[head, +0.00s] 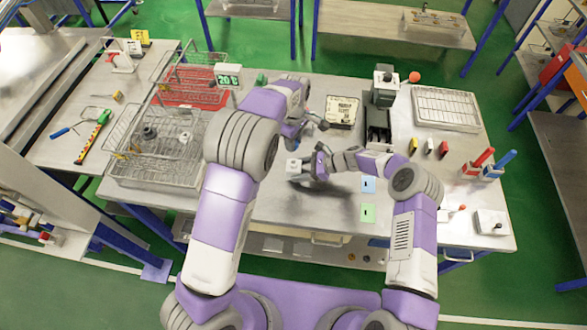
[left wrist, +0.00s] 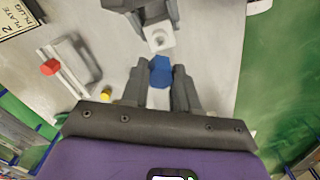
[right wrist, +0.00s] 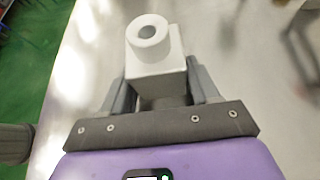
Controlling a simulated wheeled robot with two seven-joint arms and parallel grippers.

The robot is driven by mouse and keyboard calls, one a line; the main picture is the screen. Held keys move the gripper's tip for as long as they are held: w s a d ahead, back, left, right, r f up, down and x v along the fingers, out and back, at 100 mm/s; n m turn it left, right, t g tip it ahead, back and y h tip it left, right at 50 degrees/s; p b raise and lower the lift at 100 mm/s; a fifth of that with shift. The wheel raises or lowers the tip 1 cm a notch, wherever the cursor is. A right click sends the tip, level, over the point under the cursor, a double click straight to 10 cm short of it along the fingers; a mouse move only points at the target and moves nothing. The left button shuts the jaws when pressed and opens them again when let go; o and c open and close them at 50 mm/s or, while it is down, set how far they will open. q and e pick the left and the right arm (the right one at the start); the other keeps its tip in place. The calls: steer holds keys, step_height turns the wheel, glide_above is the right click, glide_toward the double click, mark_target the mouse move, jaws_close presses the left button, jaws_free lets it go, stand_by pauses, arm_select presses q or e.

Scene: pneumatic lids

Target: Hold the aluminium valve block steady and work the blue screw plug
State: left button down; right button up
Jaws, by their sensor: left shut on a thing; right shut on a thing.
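The aluminium valve block (right wrist: 158,78) is a pale cube with a round boss whose hole is open and empty. My right gripper (right wrist: 162,95) is shut on its sides; the block (head: 293,168) also shows above the table in the head view. The blue screw plug (left wrist: 160,72) is between the fingers of my left gripper (left wrist: 160,85), which is shut on it. In the left wrist view the plug is a small gap away from the block (left wrist: 159,40).
Wire baskets (head: 150,175) stand at left. The front middle is clear.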

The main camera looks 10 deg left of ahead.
steer(key=shift+f, duration=0.1)
steer(key=o, duration=1.1)
steer(key=v, duration=1.2)
